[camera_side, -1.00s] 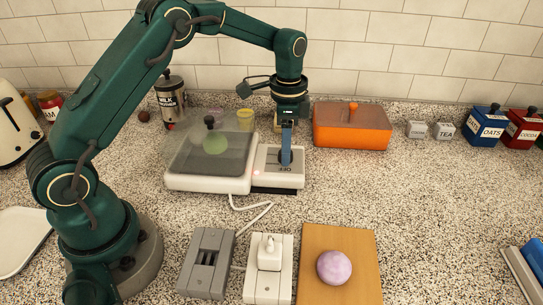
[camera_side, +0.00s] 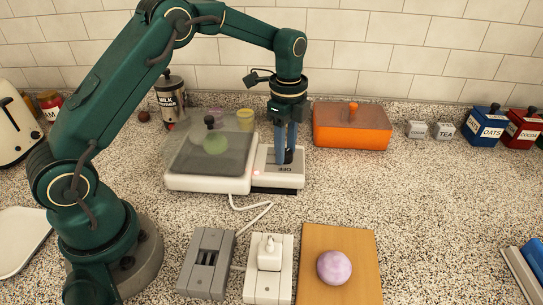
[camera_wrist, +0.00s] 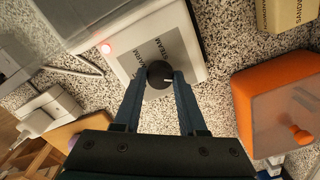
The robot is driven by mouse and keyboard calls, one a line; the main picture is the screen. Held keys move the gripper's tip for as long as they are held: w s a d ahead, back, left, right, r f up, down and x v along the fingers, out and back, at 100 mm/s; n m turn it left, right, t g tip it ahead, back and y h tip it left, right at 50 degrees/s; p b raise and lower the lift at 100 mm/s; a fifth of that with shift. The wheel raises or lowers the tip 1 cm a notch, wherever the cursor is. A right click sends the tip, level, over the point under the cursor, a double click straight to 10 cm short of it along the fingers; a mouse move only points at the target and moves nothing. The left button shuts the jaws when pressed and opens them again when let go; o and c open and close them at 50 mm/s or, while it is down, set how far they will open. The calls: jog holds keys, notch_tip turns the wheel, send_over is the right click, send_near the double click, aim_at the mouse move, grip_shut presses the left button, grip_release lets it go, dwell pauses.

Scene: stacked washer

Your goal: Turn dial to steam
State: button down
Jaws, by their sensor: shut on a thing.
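A white steamer-like appliance stands at the back centre. Its control unit (camera_side: 262,180) has a grey panel and a lit red light (camera_wrist: 105,48). A round black dial (camera_wrist: 160,74) sits on the panel, with a short white mark on its right side in the wrist view. The words STEAM (camera_wrist: 151,47) and WARM (camera_wrist: 126,67) are printed on the panel beside the dial. My gripper (camera_wrist: 158,82) points down over the panel and is shut on the dial, one finger on each side. In the side view my gripper (camera_side: 287,157) partly hides the dial.
An orange box (camera_side: 350,128) stands right of the control unit. The clear-covered part of the appliance (camera_side: 190,160) adjoins it on the left. A white cord (camera_side: 252,207) runs forward. A wooden board (camera_side: 340,275) with a pale purple ball (camera_side: 334,267) lies in front.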

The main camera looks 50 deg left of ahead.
aim_at(286, 152)
jog(key=shift+r, duration=0.1)
jog(key=shift+c, duration=2.3)
grip_release()
jog(key=shift+r, duration=2.55)
jog(key=s+d+r+n+t, duration=0.2)
jog(key=s+r+n+t, duration=0.15)
jog(key=s+r, duration=0.8)
jog(key=s+f+n+t, duration=0.2)
jog(key=s+f+n, duration=0.3)
jog(key=s+n, duration=0.4)
jog(key=n, duration=0.2)
jog(key=shift+s+d+n, duration=0.15)
jog(key=shift+d+n, duration=0.2)
jog(key=shift+d, duration=0.05)
